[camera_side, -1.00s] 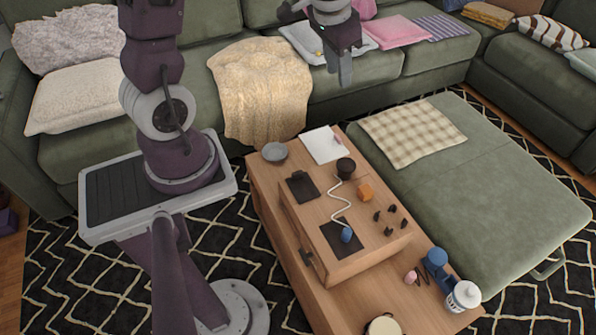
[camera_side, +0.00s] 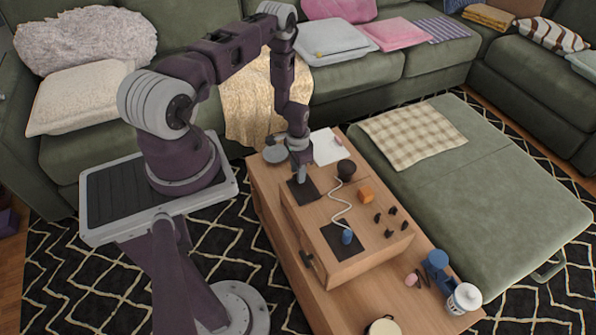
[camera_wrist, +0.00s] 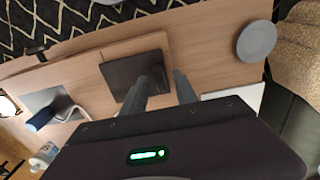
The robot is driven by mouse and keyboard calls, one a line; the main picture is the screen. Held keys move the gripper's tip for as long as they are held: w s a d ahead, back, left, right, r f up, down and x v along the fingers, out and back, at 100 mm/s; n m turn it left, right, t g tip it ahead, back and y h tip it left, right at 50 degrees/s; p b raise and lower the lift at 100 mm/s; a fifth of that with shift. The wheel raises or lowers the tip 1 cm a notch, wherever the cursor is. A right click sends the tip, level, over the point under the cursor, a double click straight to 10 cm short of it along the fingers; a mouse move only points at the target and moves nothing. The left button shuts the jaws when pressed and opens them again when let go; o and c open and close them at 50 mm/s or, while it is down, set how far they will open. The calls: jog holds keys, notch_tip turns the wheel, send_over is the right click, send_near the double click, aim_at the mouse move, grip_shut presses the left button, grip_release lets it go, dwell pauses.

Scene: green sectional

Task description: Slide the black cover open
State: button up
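The black cover (camera_side: 296,189) is a flat dark square on top of the wooden box (camera_side: 323,222), at the end nearer the sofa. In the wrist view the cover (camera_wrist: 122,72) shows a small raised dark part (camera_wrist: 160,76) near its right edge. My gripper (camera_side: 301,177) points down over the cover and hides part of it in the side view. In the wrist view my gripper (camera_wrist: 165,75) has its two fingers apart, with the raised part between or just beyond their tips. I cannot tell whether they touch it.
A grey dish (camera_side: 275,155) and a white sheet (camera_side: 329,147) lie on the table beside the box. A dark round knob (camera_side: 346,168), an orange block (camera_side: 366,194), a white cord (camera_side: 341,212) and several black pegs (camera_side: 391,211) are on the box top.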

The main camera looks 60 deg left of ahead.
jog(key=shift+f, duration=0.15)
grip_shut()
dwell(1.4)
